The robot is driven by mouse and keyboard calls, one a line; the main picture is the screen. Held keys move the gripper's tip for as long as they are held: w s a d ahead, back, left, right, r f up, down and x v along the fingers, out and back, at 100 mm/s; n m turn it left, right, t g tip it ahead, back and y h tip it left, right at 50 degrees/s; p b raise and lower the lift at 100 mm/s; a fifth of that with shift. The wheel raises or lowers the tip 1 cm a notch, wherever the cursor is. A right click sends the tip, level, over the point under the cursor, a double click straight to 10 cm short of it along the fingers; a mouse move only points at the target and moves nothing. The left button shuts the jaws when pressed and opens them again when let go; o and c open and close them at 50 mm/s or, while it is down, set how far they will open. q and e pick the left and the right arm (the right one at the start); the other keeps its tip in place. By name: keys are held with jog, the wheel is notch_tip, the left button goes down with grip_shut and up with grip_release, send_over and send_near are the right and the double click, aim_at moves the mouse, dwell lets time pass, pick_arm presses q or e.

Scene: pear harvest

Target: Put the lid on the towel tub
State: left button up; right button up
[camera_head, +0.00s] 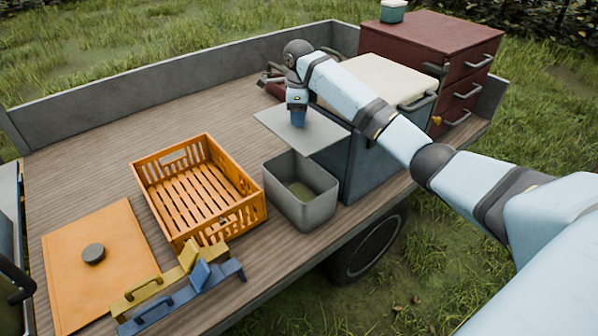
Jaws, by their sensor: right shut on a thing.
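My right gripper (298,118) points down and is shut on a flat grey lid (325,131). The lid looks level and appears above and behind the towel tub (303,208). The tub is a grey, open-topped box standing upright near the front edge of the truck bed. Something greenish, perhaps towels, shows at its bottom. The lid's near edge comes close to the tub's back rim in the picture; I cannot tell the height gap. The gripper's fingers hide the lid's grip point. My left gripper is not in view.
An empty orange slatted crate (205,189) stands left of the tub. An orange board (98,262) with a dark knob lies at the left, beside yellow and blue handled items (190,293). A cool box (379,75) with a cream lid and a red drawer cabinet (430,42) stand right.

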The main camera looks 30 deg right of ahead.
pick_arm(q)
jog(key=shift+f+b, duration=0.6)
jog(key=shift+b, duration=0.5)
pick_arm(e)
notch_tip(320, 180, down, 17)
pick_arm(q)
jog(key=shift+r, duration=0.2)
pick_arm(e)
jog(key=shift+f, duration=0.15)
jog(key=shift+f+p, duration=0.25)
jog(key=shift+p, duration=0.2)
jog(key=o, duration=0.7)
jog(key=shift+o, duration=1.3)
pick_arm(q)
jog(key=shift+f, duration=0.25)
